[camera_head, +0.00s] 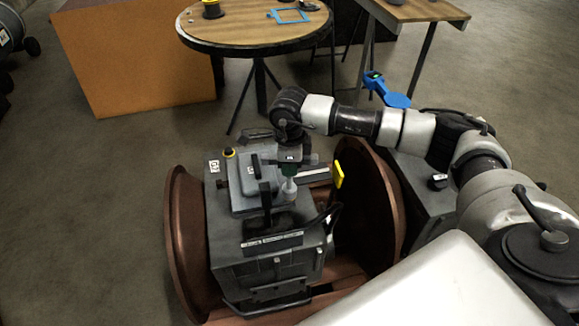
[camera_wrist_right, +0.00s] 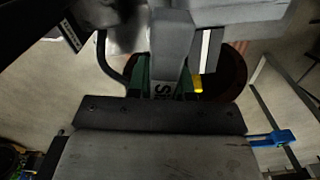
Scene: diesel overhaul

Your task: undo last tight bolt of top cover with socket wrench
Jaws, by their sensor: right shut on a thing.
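The diesel engine is a grey block (camera_head: 265,255) with a lighter grey top cover (camera_head: 243,195) on its upper left side. My right arm reaches in from the right, and my right gripper (camera_head: 289,170) points down over the engine, beside the cover. It is shut on the socket wrench (camera_head: 289,187), whose pale lower end shows below the green fingers. In the right wrist view the grey wrench (camera_wrist_right: 170,45) stands between the green fingers (camera_wrist_right: 165,78). The bolt and the wrench's contact with it are hidden or too small to tell. My left gripper is out of view.
Rust-brown round flanges (camera_head: 183,240) stand on both sides of the engine. A yellow handle (camera_head: 338,176) and a black hose rise at its right. A round wooden table (camera_head: 250,25) stands behind, with an orange box (camera_head: 135,55) to its left.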

